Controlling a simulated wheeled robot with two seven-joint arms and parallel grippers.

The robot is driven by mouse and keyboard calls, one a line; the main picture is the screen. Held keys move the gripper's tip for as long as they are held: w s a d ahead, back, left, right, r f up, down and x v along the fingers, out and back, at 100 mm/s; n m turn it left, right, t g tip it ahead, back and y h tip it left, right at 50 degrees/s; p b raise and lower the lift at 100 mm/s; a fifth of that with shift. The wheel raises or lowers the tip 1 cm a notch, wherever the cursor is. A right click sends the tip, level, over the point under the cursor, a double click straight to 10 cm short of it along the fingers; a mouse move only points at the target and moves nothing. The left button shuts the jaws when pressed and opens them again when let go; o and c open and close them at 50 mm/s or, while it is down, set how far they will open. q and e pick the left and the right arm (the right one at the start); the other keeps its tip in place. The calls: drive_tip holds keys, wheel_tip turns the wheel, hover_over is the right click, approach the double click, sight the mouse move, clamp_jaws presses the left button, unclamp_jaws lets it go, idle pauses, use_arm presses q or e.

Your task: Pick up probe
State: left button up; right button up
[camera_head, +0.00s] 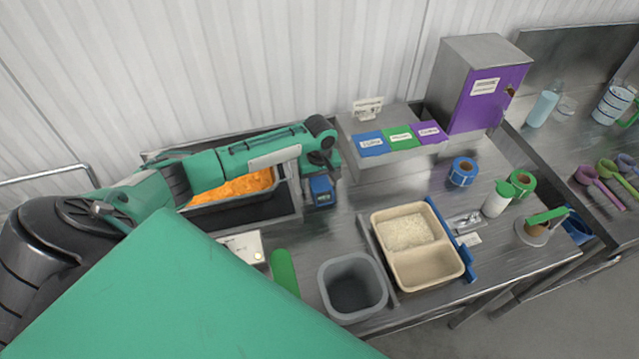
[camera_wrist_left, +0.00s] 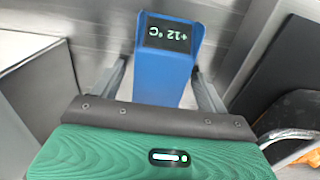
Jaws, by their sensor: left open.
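The probe (camera_head: 321,188) is a blue device with a dark display, standing at the right end of the steel container holding orange food. In the left wrist view, the probe (camera_wrist_left: 165,88) shows its display reading +12 °C. My left gripper (camera_wrist_left: 160,84) is open, with one grey finger on each side of the probe. Whether the fingers touch it is not clear. In the head view, my left gripper (camera_head: 322,172) points down over the probe, and my arm covers part of the area. My right gripper is not in view.
Orange food (camera_head: 235,188) fills a tray left of the probe. A grey bin (camera_head: 352,312) and a beige two-compartment tray (camera_head: 428,268) with rice stand to the right. A steel shelf (camera_head: 378,124) with blue, green and purple labels is behind. A purple-fronted cabinet (camera_head: 488,92) stands further right.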

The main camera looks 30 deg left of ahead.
sight(320, 181)
use_arm(q)
drive_tip(key=c, duration=1.1)
drive_tip(key=shift+o, duration=0.2)
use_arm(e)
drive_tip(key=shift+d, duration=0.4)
use_arm(q)
drive_tip(key=shift+r, duration=0.15)
